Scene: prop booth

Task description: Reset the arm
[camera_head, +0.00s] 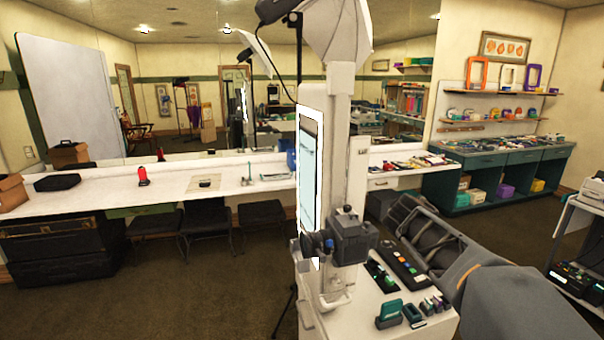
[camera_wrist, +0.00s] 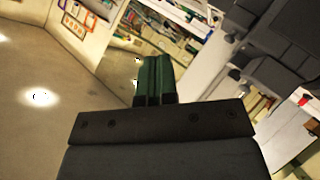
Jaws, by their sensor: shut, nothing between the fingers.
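My gripper (camera_wrist: 154,62) shows in the wrist view with its two dark green fingers side by side, closed together and empty. The wide dark gripper body fills the bottom of that view. In the head view my dark grey arm (camera_head: 510,300) comes in from the lower right and reaches up toward the white booth unit. The fingers cannot be made out there. The wrist view is tilted and shows wall, shelves and a ceiling lamp beyond the fingers.
A white booth unit (camera_head: 345,130) with a lit panel stands close by the arm. Its low top (camera_head: 385,325) holds small devices. A long white counter (camera_head: 110,190) runs along the mirror, and a teal cabinet (camera_head: 490,165) stands at the right. Brown floor is open at the left front.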

